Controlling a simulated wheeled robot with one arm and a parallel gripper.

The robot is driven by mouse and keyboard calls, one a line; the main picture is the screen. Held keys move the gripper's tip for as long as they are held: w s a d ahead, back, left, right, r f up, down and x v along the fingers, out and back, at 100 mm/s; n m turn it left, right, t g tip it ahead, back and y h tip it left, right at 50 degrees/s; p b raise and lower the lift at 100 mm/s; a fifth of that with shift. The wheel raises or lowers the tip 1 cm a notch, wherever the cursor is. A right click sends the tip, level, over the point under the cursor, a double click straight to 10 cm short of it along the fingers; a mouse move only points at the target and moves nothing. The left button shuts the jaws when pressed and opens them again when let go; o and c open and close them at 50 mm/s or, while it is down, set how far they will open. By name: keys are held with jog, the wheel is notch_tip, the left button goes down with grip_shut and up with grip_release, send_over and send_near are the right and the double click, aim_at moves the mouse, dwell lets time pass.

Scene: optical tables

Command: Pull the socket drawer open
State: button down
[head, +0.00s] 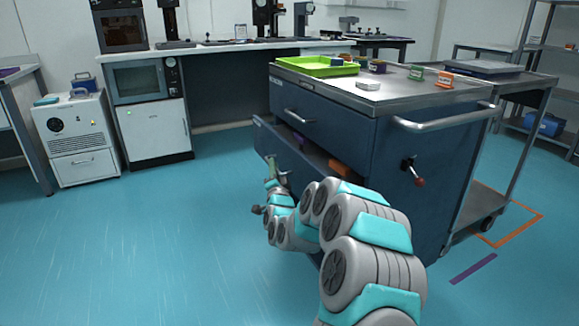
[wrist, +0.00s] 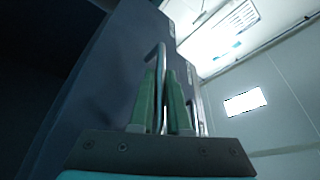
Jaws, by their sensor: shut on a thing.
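The blue tool cabinet (head: 345,140) has a drawer (head: 268,144) standing partly open below a closed top drawer (head: 305,118). The labels on the fronts are too small to read, so I cannot tell by name which is the socket drawer. My gripper (head: 271,172) is at the front of the open drawer in the head view. In the wrist view, the green fingers of my gripper (wrist: 164,95) are shut on an upright-looking metal bar handle (wrist: 160,60). My arm hides the lower part of the cabinet.
Inside the open drawer are an orange item (head: 340,167) and a purple item (head: 299,138). A green tray (head: 318,67) and small items lie on the cabinet top. A red-knobbed lever (head: 415,173) sticks out of the cabinet's side. The floor (head: 150,245) at left is clear.

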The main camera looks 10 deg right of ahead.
jog(key=s+a, duration=0.4)
jog(key=a, duration=0.9)
jog(key=s+a+b, duration=0.1)
jog(key=s+a, duration=0.3)
jog(key=a, duration=0.9)
jog(key=shift+s, duration=0.25)
jog(key=shift+a, duration=0.1)
jog(key=c, duration=0.9)
grip_release()
jog(key=v, duration=0.7)
jog(key=shift+s+f, duration=0.15)
jog(key=shift+s, duration=0.25)
